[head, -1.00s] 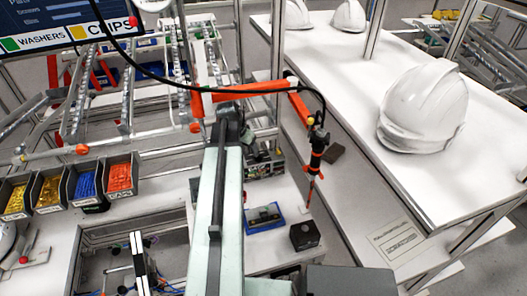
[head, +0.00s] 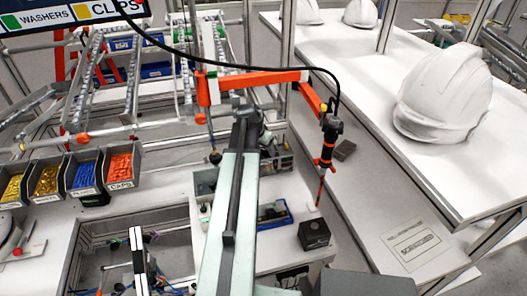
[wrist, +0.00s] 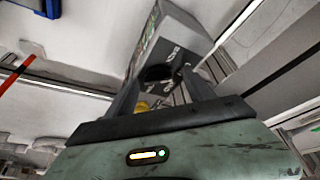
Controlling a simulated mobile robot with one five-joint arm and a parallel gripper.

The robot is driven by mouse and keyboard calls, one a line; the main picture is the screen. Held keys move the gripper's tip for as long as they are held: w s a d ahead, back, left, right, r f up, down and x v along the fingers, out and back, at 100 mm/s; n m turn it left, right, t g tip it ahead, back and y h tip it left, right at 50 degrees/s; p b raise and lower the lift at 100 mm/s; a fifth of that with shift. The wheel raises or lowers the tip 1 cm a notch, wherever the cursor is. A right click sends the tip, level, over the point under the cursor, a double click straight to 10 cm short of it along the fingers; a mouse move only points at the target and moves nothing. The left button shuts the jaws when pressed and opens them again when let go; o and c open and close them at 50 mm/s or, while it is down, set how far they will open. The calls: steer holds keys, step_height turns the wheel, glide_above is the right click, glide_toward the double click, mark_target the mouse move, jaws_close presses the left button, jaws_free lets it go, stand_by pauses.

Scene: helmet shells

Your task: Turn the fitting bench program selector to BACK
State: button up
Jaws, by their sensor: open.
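The program selector shows in the wrist view as a black round knob (wrist: 157,73) on the dark, lettered face of a grey box (wrist: 186,22). The lettering is tilted and too small to read surely, so the knob's setting cannot be told. My gripper (wrist: 162,80) is open, its two dark fingers pointing toward this face, one on each side of the knob in the picture. Whether they touch it cannot be told. A small yellow part (wrist: 142,106) shows between the fingers. In the head view my pale green arm reaches up the middle and hides part of the bench.
Parts bins (head: 106,172) stand at left. A small black box (head: 314,234) and a blue tray (head: 273,214) lie right of my arm. An orange jib with a hanging tool (head: 327,145) is beyond. A white helmet (head: 442,92) rests on the right table.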

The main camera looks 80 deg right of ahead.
jaws_close()
steer(key=shift+s+a+r+n+t, duration=0.1)
steer(key=shift+n+t, duration=0.2)
steer(key=shift+n, duration=0.4)
steer(key=shift+n+t, duration=0.6)
steer(key=shift+n, duration=0.8)
jaws_free()
